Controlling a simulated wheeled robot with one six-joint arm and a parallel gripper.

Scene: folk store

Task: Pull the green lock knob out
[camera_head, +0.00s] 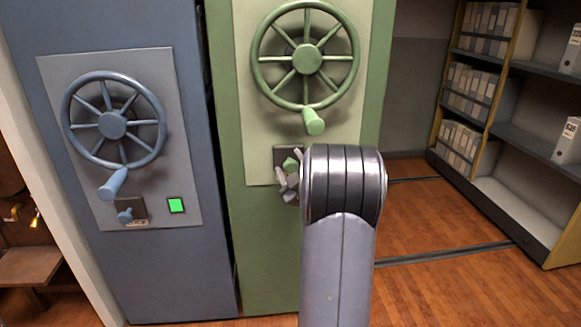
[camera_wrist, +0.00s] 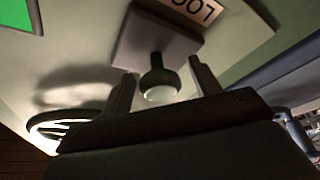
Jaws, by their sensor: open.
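The green lock knob (camera_head: 291,165) sticks out from a small dark plate on the front panel of the green cabinet (camera_head: 225,150), below its handwheel. In the wrist view the knob (camera_wrist: 158,82) has a round, pale-lit end and a narrower neck running to its square plate (camera_wrist: 150,38). My gripper (camera_head: 288,186) is at the knob, partly hidden by my arm. In the wrist view my gripper (camera_wrist: 163,88) is open, with one finger on each side of the knob. Gaps show between the fingers and the knob.
The green handwheel (camera_head: 308,58) with its handle is just above my gripper. The blue cabinet (camera_head: 180,240) at left has a blue wheel (camera_head: 113,124), a blue knob (camera_head: 125,215) and a green light (camera_head: 176,205). Binder shelves (camera_head: 515,140) stand at right. The wooden floor (camera_head: 440,225) between is clear.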

